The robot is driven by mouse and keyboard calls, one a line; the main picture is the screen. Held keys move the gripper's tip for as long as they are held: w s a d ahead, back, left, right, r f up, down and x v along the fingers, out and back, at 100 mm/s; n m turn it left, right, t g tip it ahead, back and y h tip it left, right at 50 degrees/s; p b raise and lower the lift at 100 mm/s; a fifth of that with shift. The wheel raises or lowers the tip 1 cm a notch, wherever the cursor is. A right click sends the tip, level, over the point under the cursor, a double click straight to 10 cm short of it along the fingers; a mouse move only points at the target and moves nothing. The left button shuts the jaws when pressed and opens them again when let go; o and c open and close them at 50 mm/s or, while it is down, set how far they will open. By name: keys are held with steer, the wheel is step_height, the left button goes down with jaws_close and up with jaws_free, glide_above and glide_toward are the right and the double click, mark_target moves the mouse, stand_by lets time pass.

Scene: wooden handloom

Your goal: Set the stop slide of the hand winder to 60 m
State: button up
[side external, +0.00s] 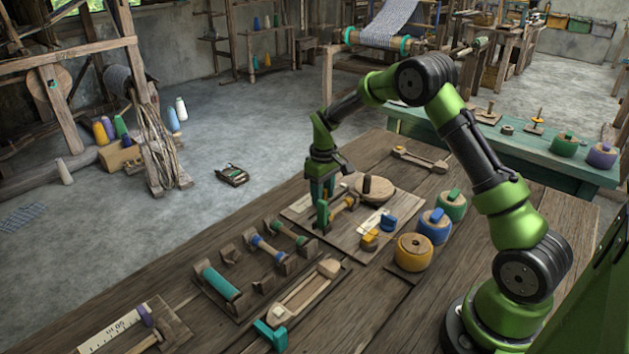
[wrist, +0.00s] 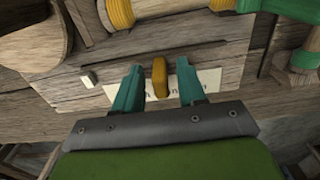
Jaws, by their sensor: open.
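The orange stop slide (wrist: 159,77) stands up between my two fingers in the wrist view. It sits over a white scale strip (wrist: 208,80) with dark marks, which my fingers partly cover; I cannot read the figures. My gripper (wrist: 154,90) is open, a teal finger on each side of the slide, with a gap visible on both sides. In the side external view my gripper (side external: 324,208) points down at the near-left edge of the winder board (side external: 300,205). The hand winder has a round wooden wheel (side external: 375,190) with a dark knob. The slide is hidden there.
A small cream block (wrist: 90,79) lies left of my fingers. A yellow-wound spindle (wrist: 75,40) lies close beyond them. Blue (side external: 388,223) and yellow (side external: 370,238) pieces sit on the board's right side. Wound spools, including an orange one (side external: 413,252), stand further right.

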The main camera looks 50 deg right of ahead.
step_height(320, 180, up, 17)
stand_by(0.5)
steer(key=s+a+r+m+t, duration=0.1)
steer(key=s+a+r+t, duration=0.1)
steer(key=s+a, duration=0.3)
steer(key=s+a+r+m+t+y, duration=0.1)
steer(key=s+a, duration=0.4)
steer(key=s, duration=0.6)
steer(key=s+a+r+m+t+y, duration=0.1)
steer(key=s+a+t, duration=0.3)
steer(key=s, duration=0.5)
steer(key=shift+a+r+m, duration=0.5)
steer(key=shift+a+r, duration=0.15)
steer(key=shift+r, duration=0.25)
